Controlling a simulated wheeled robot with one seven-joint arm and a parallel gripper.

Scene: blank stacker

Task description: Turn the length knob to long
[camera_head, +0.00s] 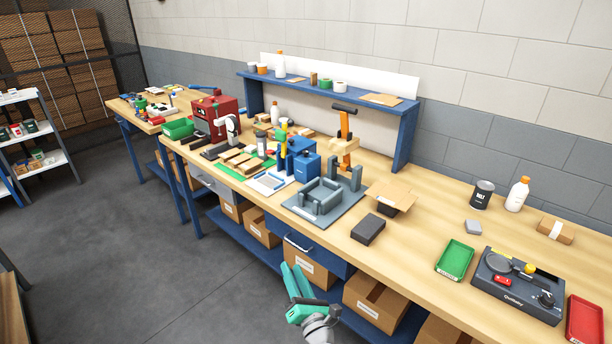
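A dark machine (516,288) with a pale maker's name on its front stands on the bench at the right. It carries a round grey disc (498,263), a yellow ball (529,268), a small red part (502,281) and a black knob (546,298) at its right end. No length marks can be read, so I cannot tell whether this is the length knob or how it is set. My teal gripper (291,266) is in front of the bench at the bottom middle, far left of the machine. Its fingers look apart, with nothing between them.
A green tray (455,260) and a red tray (584,320) flank the machine. A dark block (368,230) and a grey fixture (325,205) lie left. Cardboard boxes (376,299) fill the lower shelf.

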